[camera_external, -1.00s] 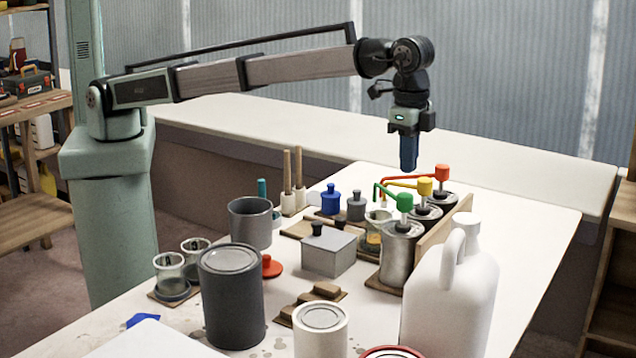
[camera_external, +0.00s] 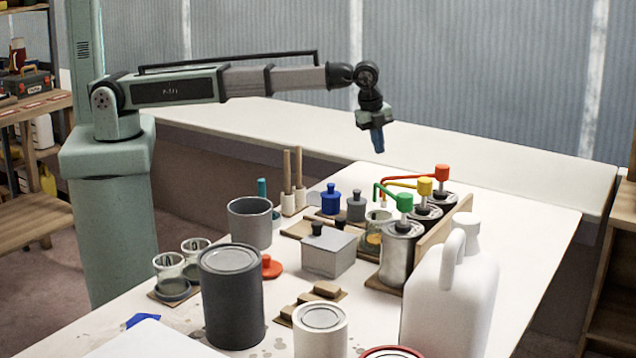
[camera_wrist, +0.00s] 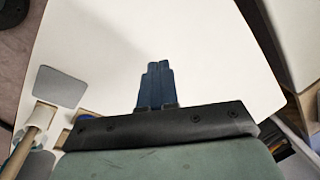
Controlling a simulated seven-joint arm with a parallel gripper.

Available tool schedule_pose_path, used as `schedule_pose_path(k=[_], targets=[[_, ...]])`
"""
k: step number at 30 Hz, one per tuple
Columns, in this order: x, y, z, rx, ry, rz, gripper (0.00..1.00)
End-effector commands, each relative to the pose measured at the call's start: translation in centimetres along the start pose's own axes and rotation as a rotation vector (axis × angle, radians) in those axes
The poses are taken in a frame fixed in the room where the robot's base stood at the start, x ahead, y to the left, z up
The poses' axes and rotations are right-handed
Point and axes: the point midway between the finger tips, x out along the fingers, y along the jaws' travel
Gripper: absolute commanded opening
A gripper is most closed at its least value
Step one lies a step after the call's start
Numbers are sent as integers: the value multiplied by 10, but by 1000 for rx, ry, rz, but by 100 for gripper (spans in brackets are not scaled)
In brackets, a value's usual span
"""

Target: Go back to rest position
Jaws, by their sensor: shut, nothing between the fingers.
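My gripper (camera_external: 377,142) hangs in the air above the far part of the white table (camera_external: 520,235), pointing down with a slight tilt. Its blue fingers are shut and hold nothing. In the wrist view my gripper (camera_wrist: 158,68) shows its fingers pressed together over bare white tabletop (camera_wrist: 210,50). In the external view it is up and behind the pump cans, clear of every object.
Pump cans with red, yellow and green heads (camera_external: 404,202) stand below right. The air around my arm is free.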

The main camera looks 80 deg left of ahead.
Motion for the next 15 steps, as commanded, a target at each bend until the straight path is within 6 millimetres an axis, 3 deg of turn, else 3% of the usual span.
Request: schedule_pose_path(k=[1,3,9,12,15], targets=[[6,10,29,22,-8,-3,0],[17,19,60,48,-27,12,0],[61,70,140,23,-108,165,0],[83,103,179,-8,-146,253,0],[107,128,194,-65,-166,300,0]])
